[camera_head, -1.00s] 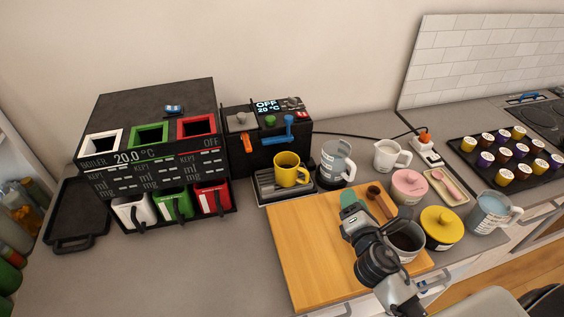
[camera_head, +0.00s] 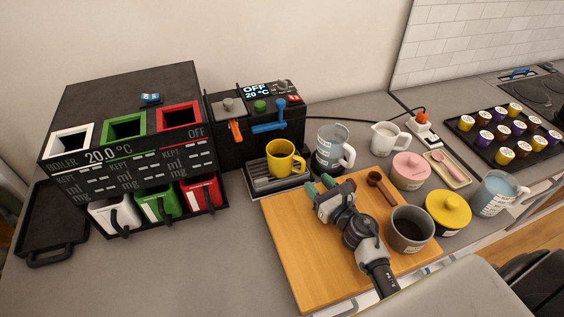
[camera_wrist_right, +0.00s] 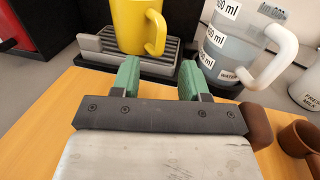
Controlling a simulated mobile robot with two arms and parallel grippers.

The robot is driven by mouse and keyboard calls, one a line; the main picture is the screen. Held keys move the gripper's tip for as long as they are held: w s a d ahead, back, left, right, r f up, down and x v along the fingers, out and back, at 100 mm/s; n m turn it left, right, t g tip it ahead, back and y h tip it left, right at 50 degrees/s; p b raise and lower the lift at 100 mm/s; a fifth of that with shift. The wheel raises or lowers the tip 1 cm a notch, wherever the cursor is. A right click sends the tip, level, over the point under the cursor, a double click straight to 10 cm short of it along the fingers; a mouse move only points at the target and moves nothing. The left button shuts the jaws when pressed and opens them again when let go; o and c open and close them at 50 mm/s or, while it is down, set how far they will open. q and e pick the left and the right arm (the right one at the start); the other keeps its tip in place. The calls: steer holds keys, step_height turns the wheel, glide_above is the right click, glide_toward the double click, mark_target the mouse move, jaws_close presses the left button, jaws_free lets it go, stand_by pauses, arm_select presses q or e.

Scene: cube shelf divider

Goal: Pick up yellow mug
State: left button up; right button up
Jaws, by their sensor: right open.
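The yellow mug (camera_head: 281,157) stands upright on the drip tray of the black coffee machine, its handle toward the right. In the right wrist view the mug (camera_wrist_right: 130,25) is ahead at the top, with its handle on its right side. My right gripper (camera_head: 318,184) is above the wooden board, in front of and to the right of the mug, apart from it. Its green fingers (camera_wrist_right: 160,78) are spread with nothing between them. My left gripper does not show.
A clear measuring jug of water (camera_head: 331,143) stands just right of the drip tray (camera_head: 262,182). The wooden board (camera_head: 290,255) lies in front. A grey pot (camera_head: 409,230), yellow-lidded pot (camera_head: 447,210) and pink pot (camera_head: 410,168) are at right. The boiler (camera_head: 130,130) is left.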

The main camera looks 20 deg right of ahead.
mark_target(286, 161)
steer(key=w, duration=0.2)
steer(key=w+p, duration=0.1)
steer(key=w, duration=0.3)
steer(key=shift+a, duration=0.4)
steer(key=shift+s, duration=0.15)
steer(key=shift+c, duration=0.5)
steer(key=shift+r, duration=0.1)
jaws_close()
